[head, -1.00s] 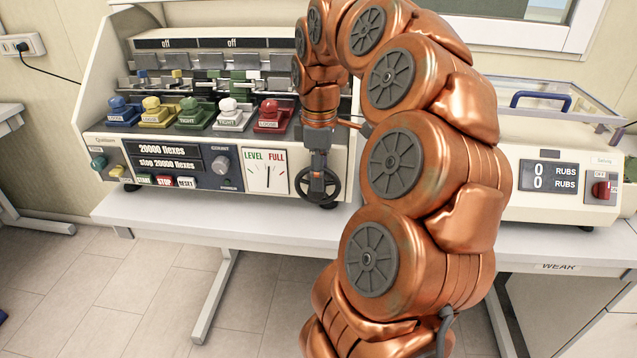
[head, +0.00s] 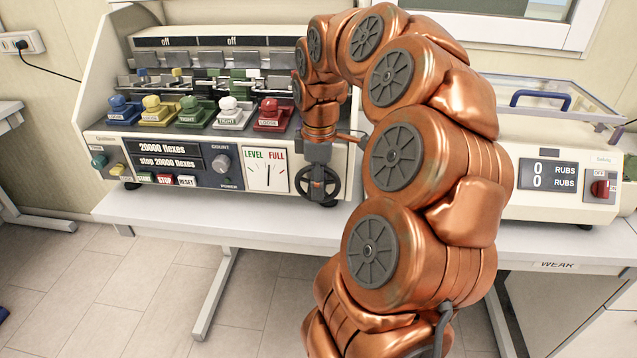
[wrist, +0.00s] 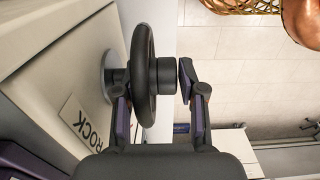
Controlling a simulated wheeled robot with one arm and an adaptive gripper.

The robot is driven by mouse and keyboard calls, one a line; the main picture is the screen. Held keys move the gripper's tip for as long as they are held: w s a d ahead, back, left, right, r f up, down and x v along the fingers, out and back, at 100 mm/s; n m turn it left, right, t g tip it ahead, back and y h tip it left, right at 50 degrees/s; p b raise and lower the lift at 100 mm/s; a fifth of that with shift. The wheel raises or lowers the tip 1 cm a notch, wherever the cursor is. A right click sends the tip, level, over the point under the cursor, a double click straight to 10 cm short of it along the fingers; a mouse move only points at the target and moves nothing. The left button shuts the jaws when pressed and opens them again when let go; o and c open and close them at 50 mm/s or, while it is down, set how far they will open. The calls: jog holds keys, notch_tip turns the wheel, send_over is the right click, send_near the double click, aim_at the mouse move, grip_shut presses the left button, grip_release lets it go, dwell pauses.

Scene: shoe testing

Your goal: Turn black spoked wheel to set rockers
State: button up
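The black spoked wheel (head: 330,198) is on the front of the cream flex machine, right of the white LEVEL/FULL dial (head: 266,171). In the wrist view the wheel (wrist: 143,75) shows edge-on, with its dark hub pointing right. My gripper (head: 318,180) is at the wheel and hides its upper middle in the head view. In the wrist view my gripper (wrist: 154,85) has its fingers apart on both sides of the wheel. The left finger is on the panel side; the right pad is just off the hub's end, with a narrow gap. The dial needle stands about upright.
A label reading ROCK (wrist: 88,122) is on the panel beside the wheel. Colored clamps, including a red one (head: 270,115), stand in a row above. A rub tester (head: 550,185) is on the right of the bench. The floor below is clear.

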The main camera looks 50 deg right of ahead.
jog(key=shift+a+f, duration=0.1)
jog(key=shift+a, duration=0.05)
jog(key=c, duration=0.4)
jog(key=shift+g, duration=0.4)
jog(key=shift+o, duration=0.2)
jog(key=g+h, duration=0.1)
jog(key=g, duration=0.1)
jog(key=g+h, duration=0.1)
jog(key=shift+w+a+g+h, duration=0.2)
jog(key=shift+a+g+h, duration=0.1)
jog(key=shift+g+h, duration=0.1)
jog(key=shift+w+a+f+g+h+p, duration=0.1)
jog(key=shift+g+h+p, duration=0.25)
jog(key=shift+g+h, duration=0.45)
jog(key=shift+w+f+g+h+p, duration=0.1)
jog(key=shift+g+h+p, duration=0.3)
jog(key=shift+g, duration=0.6)
jog(key=o, duration=0.9)
jog(key=shift+r, duration=0.15)
jog(key=shift+o, duration=0.2)
jog(key=shift+w+r, duration=0.1)
